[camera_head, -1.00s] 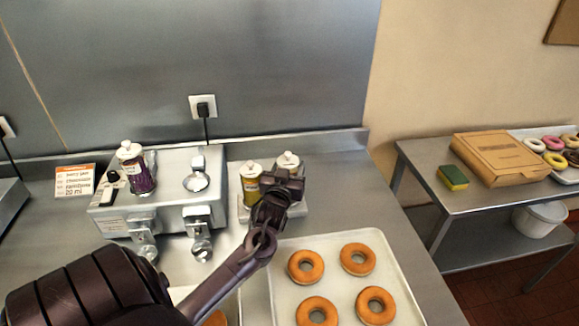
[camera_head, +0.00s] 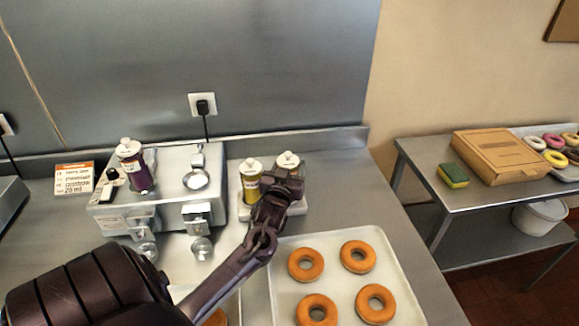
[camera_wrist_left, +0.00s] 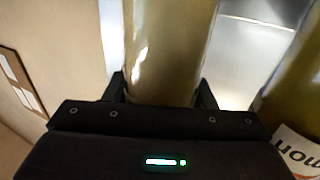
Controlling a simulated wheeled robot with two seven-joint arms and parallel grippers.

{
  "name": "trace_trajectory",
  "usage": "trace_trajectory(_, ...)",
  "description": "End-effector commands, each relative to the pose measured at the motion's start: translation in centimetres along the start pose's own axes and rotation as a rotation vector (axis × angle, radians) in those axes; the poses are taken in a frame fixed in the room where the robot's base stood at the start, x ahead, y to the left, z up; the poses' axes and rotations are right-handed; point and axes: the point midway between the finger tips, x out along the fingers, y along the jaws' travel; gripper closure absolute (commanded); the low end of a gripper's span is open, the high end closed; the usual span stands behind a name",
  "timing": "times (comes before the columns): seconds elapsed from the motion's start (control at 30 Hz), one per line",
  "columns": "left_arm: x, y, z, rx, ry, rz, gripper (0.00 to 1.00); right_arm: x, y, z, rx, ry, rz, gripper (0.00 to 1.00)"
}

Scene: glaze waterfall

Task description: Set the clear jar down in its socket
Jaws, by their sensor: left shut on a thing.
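The clear jar shows its white lid (camera_head: 288,159) in the head view, at the right end of a pale holder (camera_head: 299,207) on the counter. My left gripper (camera_head: 286,183) is shut on this jar and hides most of its body. In the left wrist view the jar's glossy, yellowish body (camera_wrist_left: 170,45) stands between the two fingers. The yellow jar (camera_head: 250,182) stands upright on the left part of the holder. Its label shows at the right edge of the wrist view (camera_wrist_left: 298,150). The socket and the jar's base are hidden, so I cannot tell whether the jar is seated. My right gripper is not in view.
A metal machine (camera_head: 170,190) with a purple jar (camera_head: 137,172) on it stands left of the holder. A tray of doughnuts (camera_head: 335,285) lies in front, close to my left forearm. A side table (camera_head: 440,205) at the right carries a box (camera_head: 500,158) and a sponge (camera_head: 453,175).

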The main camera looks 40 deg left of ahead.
Motion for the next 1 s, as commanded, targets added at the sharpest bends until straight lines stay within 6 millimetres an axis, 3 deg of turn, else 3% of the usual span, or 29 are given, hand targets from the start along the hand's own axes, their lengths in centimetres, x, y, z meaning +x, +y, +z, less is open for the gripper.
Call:
trace_trajectory(0.8, 0.04, 0.00, 0.81, -0.001, 0.004, 0.000, 0.85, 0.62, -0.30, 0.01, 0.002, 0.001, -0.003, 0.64)
trace_trajectory(0.83, 0.04, 0.00, 0.74, -0.001, 0.005, 0.000, 0.46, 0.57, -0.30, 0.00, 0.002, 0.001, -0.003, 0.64)
trace_trajectory(1.0, 0.03, 0.00, 0.80, 0.000, 0.003, 0.000, 0.24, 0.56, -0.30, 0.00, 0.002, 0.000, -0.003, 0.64)
